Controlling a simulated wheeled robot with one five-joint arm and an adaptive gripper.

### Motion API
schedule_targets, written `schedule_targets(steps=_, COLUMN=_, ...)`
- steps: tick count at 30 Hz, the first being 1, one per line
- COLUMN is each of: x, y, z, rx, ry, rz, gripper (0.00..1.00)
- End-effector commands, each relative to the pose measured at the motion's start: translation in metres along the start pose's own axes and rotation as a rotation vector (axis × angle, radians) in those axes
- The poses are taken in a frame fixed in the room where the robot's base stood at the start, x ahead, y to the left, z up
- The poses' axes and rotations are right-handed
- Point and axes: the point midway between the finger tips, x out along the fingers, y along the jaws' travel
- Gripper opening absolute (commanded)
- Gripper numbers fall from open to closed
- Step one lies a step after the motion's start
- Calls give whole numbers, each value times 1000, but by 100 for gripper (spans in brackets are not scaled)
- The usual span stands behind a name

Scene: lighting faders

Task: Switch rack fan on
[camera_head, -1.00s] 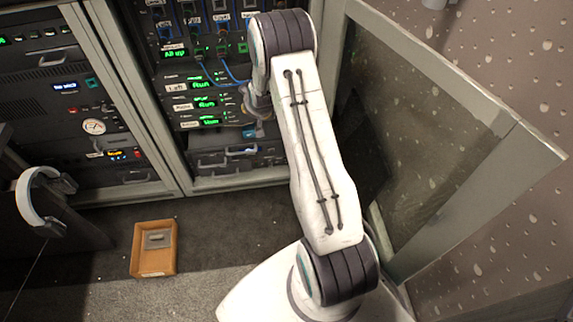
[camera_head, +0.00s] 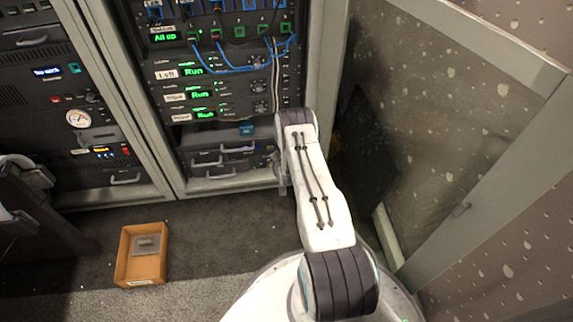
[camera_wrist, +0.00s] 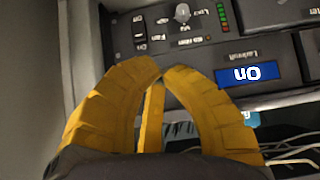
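Just beyond the tips is a dark panel with a small black rocker switch (camera_wrist: 139,32), marked at both ends. A grey knob (camera_wrist: 182,13) and a lit green and red bar (camera_wrist: 223,17) sit to its right. The panel print is upside down; one small label there may read "Fan", but I cannot be sure. The switch's position is unclear. In the head view my arm reaches low to the rack (camera_head: 222,100), and its gripper is hidden.
In the head view an open cabinet door (camera_head: 420,110) stands right of my arm. An orange box (camera_head: 128,270) lies on the floor at left; blue cables (camera_head: 235,68) hang on the rack.

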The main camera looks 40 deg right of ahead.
Motion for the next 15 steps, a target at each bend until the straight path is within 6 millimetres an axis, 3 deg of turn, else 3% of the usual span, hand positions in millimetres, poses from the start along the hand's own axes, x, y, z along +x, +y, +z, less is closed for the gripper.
schedule_targets(steps=1, x=12, y=4, z=21, rx=5, ry=3, rz=6, gripper=0)
schedule_targets(steps=6, x=31, y=12, z=62, rx=15, ry=27, rz=21, gripper=0)
schedule_targets(steps=15, x=47, y=20, z=104, rx=26, ry=53, rz=38, gripper=0)
